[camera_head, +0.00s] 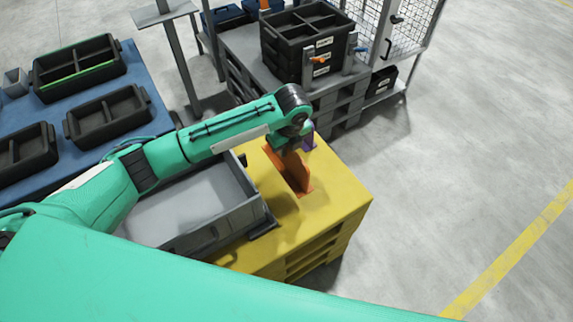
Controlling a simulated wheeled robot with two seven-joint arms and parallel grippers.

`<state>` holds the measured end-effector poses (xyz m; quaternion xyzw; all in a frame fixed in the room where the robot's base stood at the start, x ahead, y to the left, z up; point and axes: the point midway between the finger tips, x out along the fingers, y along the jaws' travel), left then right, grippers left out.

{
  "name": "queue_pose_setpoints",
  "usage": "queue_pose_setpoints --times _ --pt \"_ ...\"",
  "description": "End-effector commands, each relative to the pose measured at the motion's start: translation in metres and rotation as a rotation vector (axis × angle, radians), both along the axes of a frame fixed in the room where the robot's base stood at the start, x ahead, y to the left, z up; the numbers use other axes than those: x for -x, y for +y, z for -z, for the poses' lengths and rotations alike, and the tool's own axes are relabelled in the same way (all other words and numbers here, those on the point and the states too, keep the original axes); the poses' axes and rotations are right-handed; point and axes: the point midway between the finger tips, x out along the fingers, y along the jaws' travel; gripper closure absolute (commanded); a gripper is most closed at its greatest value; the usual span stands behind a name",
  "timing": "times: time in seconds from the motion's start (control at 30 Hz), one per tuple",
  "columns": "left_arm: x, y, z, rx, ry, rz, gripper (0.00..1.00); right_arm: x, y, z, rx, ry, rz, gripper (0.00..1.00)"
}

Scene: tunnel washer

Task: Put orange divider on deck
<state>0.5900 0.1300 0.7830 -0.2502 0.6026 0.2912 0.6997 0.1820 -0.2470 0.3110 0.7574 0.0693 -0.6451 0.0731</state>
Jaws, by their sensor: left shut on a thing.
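The orange divider (291,172) is an upright thin plate at the yellow deck (345,197), to the right of the grey bin. My left gripper (288,148) is at the divider's upper end and is shut on it. The arm and wrist hide part of the gripper's fingers. The divider's lower edge looks close to the deck top, but I cannot tell whether it touches. A purple piece (309,141) shows just behind the gripper. My right gripper is not in view.
A large grey bin (262,214) stands on the deck's left part. Black trays (107,114) lie on a blue table (160,117) at left. Stacked black crates (285,66) stand on a grey platform behind. The deck's right side is clear, with open floor beyond.

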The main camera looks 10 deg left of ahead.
Motion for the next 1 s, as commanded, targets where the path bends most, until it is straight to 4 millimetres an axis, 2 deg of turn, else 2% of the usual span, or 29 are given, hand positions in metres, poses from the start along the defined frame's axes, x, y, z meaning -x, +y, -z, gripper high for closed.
queue_pose_setpoints --times 0.03,0.13,0.37,0.6,0.7,1.0 --pt "0.0 0.0 0.013 -0.001 0.002 -0.001 1.0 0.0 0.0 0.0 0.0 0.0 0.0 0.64" --pt "0.0 0.0 0.031 0.0 0.001 -0.002 1.0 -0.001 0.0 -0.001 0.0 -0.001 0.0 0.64" --pt "0.0 0.0 0.049 -0.001 -0.001 -0.001 1.0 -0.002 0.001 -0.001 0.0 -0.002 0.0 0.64" --pt "0.0 0.0 0.082 -0.001 0.001 -0.001 1.0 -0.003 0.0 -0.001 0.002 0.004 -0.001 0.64" --pt "0.0 0.0 0.088 0.0 -0.002 -0.001 1.0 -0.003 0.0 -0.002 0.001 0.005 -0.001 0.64" --pt "0.0 0.0 0.09 0.0 -0.002 -0.001 1.0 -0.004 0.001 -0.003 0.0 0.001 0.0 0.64"
